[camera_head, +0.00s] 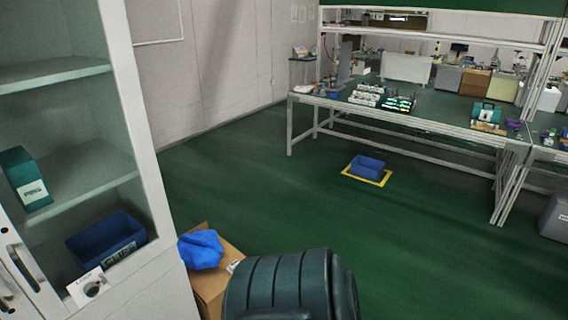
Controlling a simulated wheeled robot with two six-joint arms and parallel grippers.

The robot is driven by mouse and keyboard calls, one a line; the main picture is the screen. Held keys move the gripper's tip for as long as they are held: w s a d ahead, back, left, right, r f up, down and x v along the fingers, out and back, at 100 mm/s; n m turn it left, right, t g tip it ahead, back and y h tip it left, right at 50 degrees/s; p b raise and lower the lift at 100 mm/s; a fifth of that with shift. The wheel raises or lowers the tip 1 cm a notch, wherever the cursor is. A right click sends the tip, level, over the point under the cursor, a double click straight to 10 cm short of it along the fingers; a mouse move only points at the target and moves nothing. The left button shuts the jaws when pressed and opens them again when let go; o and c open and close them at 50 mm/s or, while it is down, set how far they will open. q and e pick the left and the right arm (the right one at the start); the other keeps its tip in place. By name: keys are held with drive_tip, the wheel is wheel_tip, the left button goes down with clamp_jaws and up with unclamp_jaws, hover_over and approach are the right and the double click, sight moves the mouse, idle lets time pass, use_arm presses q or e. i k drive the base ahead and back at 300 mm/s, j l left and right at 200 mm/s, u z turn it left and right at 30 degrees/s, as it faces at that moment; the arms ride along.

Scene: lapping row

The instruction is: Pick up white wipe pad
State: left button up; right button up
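I cannot clearly make out a white wipe pad. A small whitish item (303,89) lies at the left end of the far workbench (440,112), too small to identify. Another small white piece (233,266) shows at the cardboard box (211,287) near the bottom, and I cannot tell what it is. Neither of my grippers is in view.
An open cabinet (140,120) with a blue bin (107,240) stands close at left. A blue cloth-like bundle (200,249) lies on the box. A dark ribbed rounded object (290,285) blocks the bottom centre.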

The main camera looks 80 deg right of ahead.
sight(232, 265)
drive_tip(key=z, duration=2.1)
